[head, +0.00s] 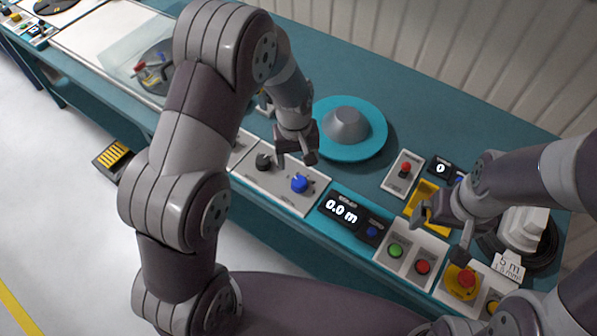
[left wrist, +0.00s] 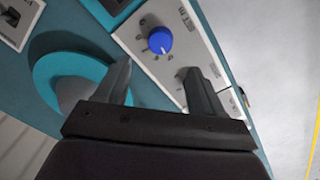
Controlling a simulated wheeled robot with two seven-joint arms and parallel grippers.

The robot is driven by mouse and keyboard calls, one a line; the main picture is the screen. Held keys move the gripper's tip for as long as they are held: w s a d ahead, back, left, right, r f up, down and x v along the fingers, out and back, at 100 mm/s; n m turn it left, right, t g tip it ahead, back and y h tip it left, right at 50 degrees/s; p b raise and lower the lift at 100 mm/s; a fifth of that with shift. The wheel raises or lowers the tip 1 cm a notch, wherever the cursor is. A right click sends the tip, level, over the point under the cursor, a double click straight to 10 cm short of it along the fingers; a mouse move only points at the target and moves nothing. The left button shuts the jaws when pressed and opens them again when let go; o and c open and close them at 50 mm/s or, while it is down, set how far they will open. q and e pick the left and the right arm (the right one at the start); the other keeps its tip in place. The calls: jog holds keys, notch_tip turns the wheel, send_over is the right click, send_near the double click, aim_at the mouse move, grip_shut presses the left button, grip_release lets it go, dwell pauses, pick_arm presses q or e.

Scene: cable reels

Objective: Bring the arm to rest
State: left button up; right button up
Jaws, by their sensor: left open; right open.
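My left arm arches in from the left in the head view. Its left gripper (head: 296,158) is open and empty above the workbench, between the teal reel disc and the panel with the blue knob (head: 299,184). In the left wrist view the two fingers of the left gripper (left wrist: 160,90) stand apart with nothing between them, and the blue knob (left wrist: 160,40) lies beyond them. My right gripper (head: 440,232) is open at the right, over the control panels near a yellow part (head: 427,196). Nothing shows between its fingers.
The teal disc with its grey cone (head: 347,124) stands on the bench (head: 450,120). A display reading 0.0 m (head: 341,211), green (head: 395,250) and red (head: 422,267) buttons and a red-topped emergency stop (head: 466,279) line the front. A black cable coil (head: 548,245) lies at right.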

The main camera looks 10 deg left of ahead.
pick_arm(q)
notch_tip(320, 180, up, 4)
jog(key=shift+f, duration=0.25)
jog(key=s+a+r+m, duration=0.2)
jog(key=s, duration=0.5)
jog(key=s+a+r+m+t, duration=0.1)
jog(key=s+a+r+m, duration=0.1)
jog(key=s, duration=0.4)
jog(key=shift+s+a+r+m, duration=0.4)
jog(key=shift+a, duration=0.25)
jog(key=shift+s, duration=0.15)
